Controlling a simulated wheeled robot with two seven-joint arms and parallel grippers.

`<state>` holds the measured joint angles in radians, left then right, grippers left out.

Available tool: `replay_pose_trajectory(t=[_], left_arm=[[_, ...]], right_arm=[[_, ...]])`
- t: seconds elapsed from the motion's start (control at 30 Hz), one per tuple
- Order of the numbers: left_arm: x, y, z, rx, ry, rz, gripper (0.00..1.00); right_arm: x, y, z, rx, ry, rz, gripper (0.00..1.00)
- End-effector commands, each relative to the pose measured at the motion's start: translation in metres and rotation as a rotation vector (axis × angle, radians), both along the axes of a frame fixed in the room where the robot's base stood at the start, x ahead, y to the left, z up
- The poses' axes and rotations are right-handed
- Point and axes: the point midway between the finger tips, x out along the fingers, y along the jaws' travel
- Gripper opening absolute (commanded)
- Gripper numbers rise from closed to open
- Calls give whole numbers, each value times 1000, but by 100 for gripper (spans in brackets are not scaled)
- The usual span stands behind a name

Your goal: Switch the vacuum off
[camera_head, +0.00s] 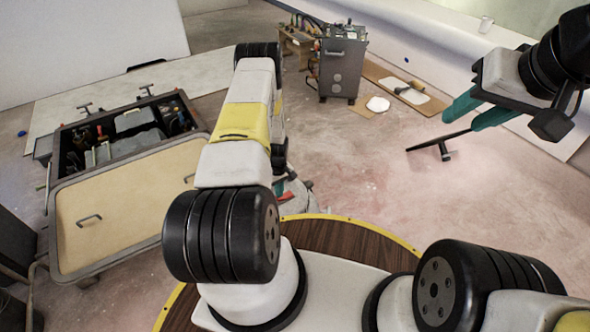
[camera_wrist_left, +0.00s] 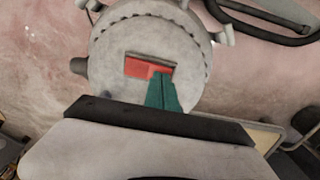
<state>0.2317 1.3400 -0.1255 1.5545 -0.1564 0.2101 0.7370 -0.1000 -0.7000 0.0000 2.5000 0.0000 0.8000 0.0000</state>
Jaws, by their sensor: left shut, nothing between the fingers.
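The vacuum (camera_wrist_left: 115,50) shows from above in the left wrist view as a round grey lid with a recess holding a red switch (camera_wrist_left: 137,68). My left gripper (camera_wrist_left: 160,76) is shut and empty, its teal fingertips over the right part of the switch. I cannot tell whether they touch it, and they hide that part. My right gripper (camera_head: 478,112) is open and empty, held up at the upper right.
An open toolbox (camera_head: 75,250) with tools stands on the left. A grey tool cart (camera_head: 342,68) stands at the back, beside a board (camera_head: 385,78) on the floor. A black T-shaped object (camera_head: 440,146) shows below my right gripper.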

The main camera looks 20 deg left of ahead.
Motion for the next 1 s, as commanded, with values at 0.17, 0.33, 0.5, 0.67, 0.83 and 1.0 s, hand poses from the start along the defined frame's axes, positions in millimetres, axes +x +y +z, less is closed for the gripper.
replay_pose_trajectory(t=[0.17,0.33,0.5,0.67,0.83,1.0], left_arm=[[0,0,-3,0,0,0,0],[0,0,-6,-1,1,0,0],[-1,0,-8,-1,1,0,0],[0,0,-9,0,0,0,0],[1,0,0,0,-1,0,0],[1,0,14,0,-1,0,0]], right_arm=[[0,0,0,0,0,0,36],[0,0,0,0,0,0,36],[0,0,0,0,0,0,36],[0,0,0,0,0,0,36],[0,0,0,0,0,0,36],[0,0,0,0,0,0,36]])
